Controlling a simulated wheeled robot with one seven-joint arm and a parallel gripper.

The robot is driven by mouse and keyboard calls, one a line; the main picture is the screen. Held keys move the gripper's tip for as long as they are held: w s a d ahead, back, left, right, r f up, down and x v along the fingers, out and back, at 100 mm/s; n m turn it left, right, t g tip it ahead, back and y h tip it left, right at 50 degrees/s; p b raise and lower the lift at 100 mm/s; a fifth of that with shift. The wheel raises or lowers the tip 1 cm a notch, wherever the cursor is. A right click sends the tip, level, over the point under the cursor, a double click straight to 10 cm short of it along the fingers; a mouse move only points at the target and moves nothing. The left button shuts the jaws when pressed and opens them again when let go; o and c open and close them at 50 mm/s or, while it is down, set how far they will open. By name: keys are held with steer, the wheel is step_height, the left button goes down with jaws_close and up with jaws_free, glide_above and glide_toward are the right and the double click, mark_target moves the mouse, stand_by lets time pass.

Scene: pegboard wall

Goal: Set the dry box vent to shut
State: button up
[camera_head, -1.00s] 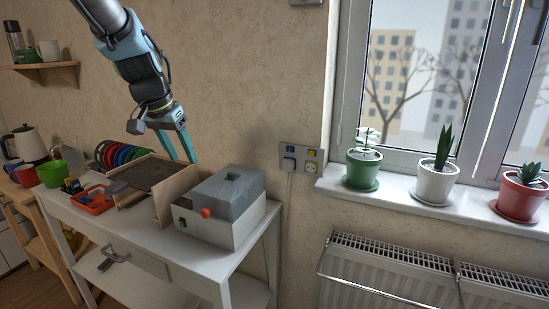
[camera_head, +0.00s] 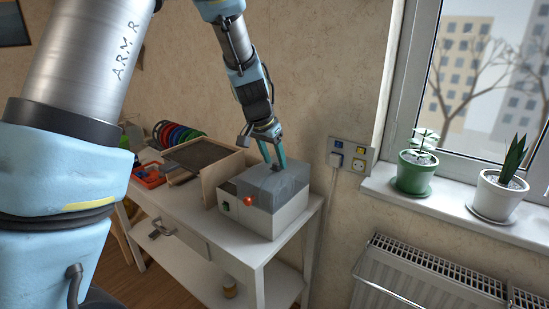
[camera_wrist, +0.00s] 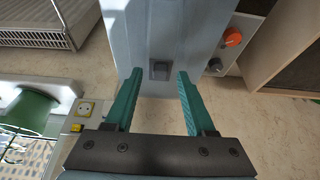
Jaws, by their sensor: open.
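The dry box (camera_head: 268,220) stands on the white table, with a pale lower body and a grey lid (camera_head: 290,186). A small dark vent knob (camera_wrist: 160,71) sits on the lid, between my fingers in the wrist view. The head view shows this knob (camera_head: 277,167) only small. My gripper (camera_head: 275,162) is open with teal fingers pointing down over the lid. In the wrist view my gripper (camera_wrist: 157,75) has a finger on each side of the knob, with gaps. I cannot tell fingertip height against it, or the vent's setting.
A socket plate (camera_head: 351,155) is on the wall behind. A radiator (camera_head: 430,275) is at the right.

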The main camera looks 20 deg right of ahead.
steer(key=shift+f, duration=0.2)
jaws_close()
stand_by(0.4)
stand_by(1.0)
